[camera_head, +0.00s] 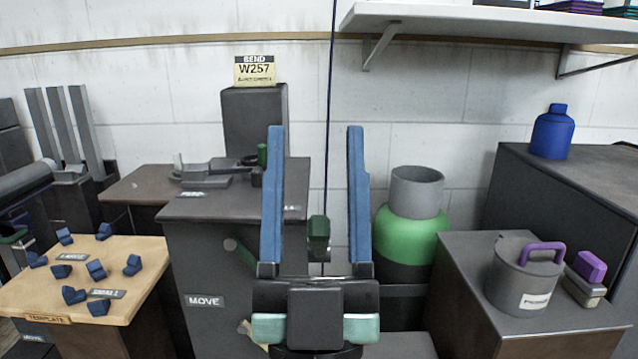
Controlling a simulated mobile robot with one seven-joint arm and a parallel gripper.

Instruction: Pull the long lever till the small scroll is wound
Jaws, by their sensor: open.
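My gripper (316,132) points up in the middle of the view, its two long blue fingers wide apart with nothing clearly held between them. A bending device (205,172) sits on the dark cabinet (230,205) left of the gripper. A dark bar reaches right from it to an upright green grip (262,155), close to the left finger; this looks like the lever, but its full length is unclear. The left finger appears apart from the grip, though depth is hard to judge. I cannot make out a small scroll on the device.
A dark cord with a green handle (318,235) hangs between the fingers, apparently behind them. A BEND W257 sign (255,71) stands on a dark block. A wooden table (140,290) holds several blue pieces. A green and grey vessel (410,235) and lidded pot (522,280) stand right.

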